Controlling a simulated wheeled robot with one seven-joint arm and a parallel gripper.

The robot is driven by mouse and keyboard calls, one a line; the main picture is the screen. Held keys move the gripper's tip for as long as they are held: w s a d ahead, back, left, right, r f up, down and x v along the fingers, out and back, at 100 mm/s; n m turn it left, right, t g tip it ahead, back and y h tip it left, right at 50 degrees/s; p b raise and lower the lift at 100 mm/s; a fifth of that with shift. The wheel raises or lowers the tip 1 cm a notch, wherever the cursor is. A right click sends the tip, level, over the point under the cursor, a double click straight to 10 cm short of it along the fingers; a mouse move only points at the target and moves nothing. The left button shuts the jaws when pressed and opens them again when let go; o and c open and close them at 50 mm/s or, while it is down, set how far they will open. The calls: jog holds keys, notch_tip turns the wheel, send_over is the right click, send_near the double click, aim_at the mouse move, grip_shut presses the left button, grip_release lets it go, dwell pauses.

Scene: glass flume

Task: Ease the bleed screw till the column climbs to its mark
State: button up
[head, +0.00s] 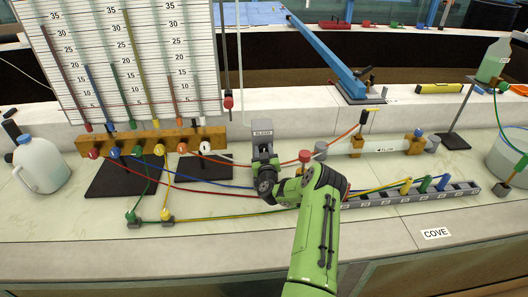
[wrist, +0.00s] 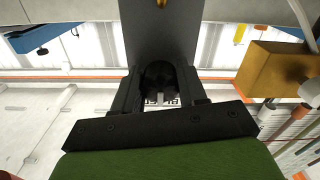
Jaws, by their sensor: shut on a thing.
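The grey bleed block (head: 262,126), with a label on its top face, stands on the bench near the middle of the head view. My gripper (head: 264,168) is at its front, low down, and is shut on a dark round knob, the bleed screw (wrist: 160,76), which shows between the fingers in the wrist view. The screw is hidden by my gripper in the head view. The gauge board (head: 135,40) at the left carries several slanting coloured columns and printed numbers. A thin red line crosses the board low down. A red slider (head: 228,102) sits on a thin upright rod beside the board.
A wooden manifold (head: 150,139) with coloured hose fittings lies under the board. Coloured hoses run across the bench around my arm. A white jug (head: 38,166) stands at left. A grey rail (head: 410,199) with clips and a clear tube (head: 370,146) lie right of my gripper.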

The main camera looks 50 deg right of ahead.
jog(key=n+b, duration=0.3)
jog(key=shift+a+f, duration=0.1)
jog(key=shift+f, duration=0.05)
jog(key=shift+n+b, duration=0.4)
jog(key=o, duration=1)
jog(key=shift+s, duration=0.1)
jog(key=shift+r, duration=0.2)
